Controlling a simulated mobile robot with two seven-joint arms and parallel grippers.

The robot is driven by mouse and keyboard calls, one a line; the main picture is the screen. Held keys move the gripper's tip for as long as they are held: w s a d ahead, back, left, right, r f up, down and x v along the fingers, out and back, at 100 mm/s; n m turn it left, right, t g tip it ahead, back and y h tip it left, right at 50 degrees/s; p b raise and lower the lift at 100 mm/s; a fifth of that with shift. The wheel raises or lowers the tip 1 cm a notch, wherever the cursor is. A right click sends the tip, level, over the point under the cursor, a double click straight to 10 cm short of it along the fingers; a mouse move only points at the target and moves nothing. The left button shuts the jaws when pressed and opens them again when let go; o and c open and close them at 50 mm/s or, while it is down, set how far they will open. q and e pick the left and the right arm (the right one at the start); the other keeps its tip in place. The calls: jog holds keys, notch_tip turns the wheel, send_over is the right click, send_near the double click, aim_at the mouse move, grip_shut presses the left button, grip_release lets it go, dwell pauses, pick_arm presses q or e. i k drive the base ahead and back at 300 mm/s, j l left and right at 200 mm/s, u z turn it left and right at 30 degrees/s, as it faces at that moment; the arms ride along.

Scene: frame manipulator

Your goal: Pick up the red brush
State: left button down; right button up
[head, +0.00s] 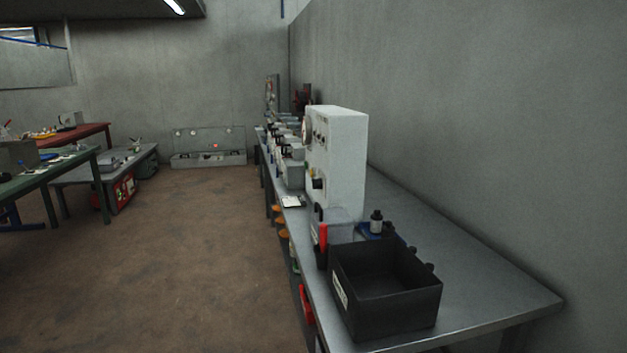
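No object shows clearly enough to be named the red brush. A narrow upright red item (323,238) stands on the bench's left edge, just behind the black bin; I cannot tell what it is. Another red item (306,303) shows at the bench's left side, below the top, partly hidden by the edge. Neither of my grippers is in view.
A long grey metal bench (470,275) runs along the right wall. It bears an open black bin (385,315), a tall white control box (345,150) and a dark bottle (376,222). Green (55,168) and red (85,132) tables stand left. The brown floor (190,260) between is clear.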

aim_at(323, 227)
jog(key=i+j, duration=0.15)
jog(key=j, duration=0.3)
jog(key=i+j+z, duration=0.1)
jog(key=j, duration=0.35)
jog(key=i+j, duration=0.15)
jog(key=j, duration=0.15)
jog(key=i+j+z, duration=0.1)
jog(key=j, duration=0.15)
jog(key=i+j+z, duration=0.1)
jog(key=j, duration=0.2)
